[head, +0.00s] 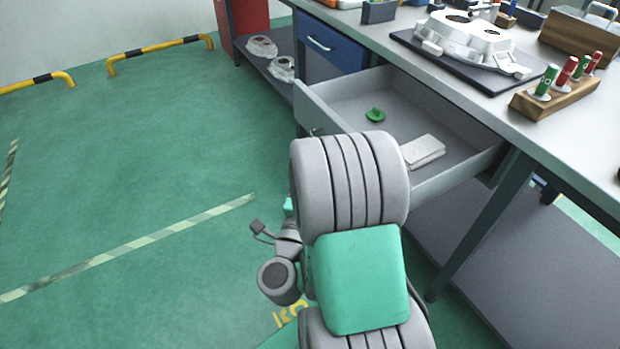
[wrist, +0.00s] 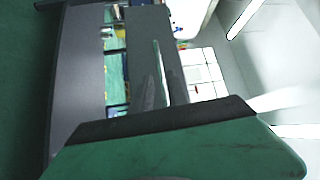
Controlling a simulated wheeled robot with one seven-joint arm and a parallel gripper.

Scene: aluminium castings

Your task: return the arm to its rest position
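My arm, with ribbed grey joints and a green link, fills the lower middle of the head view, in front of the open drawer (head: 318,108). The end of my arm, with my gripper (head: 262,232), is folded down at the left of the green link, over the floor. Only small grey and dark parts of it show there. Most of it is hidden behind the arm, and I cannot make out both fingers or anything held. The wrist view looks sideways past a large green surface with a dark edge, and no fingers show in it.
The drawer holds a green piece (head: 375,114) and a pale block (head: 422,151). The bench (head: 480,97) carries a casting (head: 465,38) on a dark mat and a wooden rack (head: 556,98) with several red and green tubes. The green floor at left is clear up to yellow barriers (head: 160,47).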

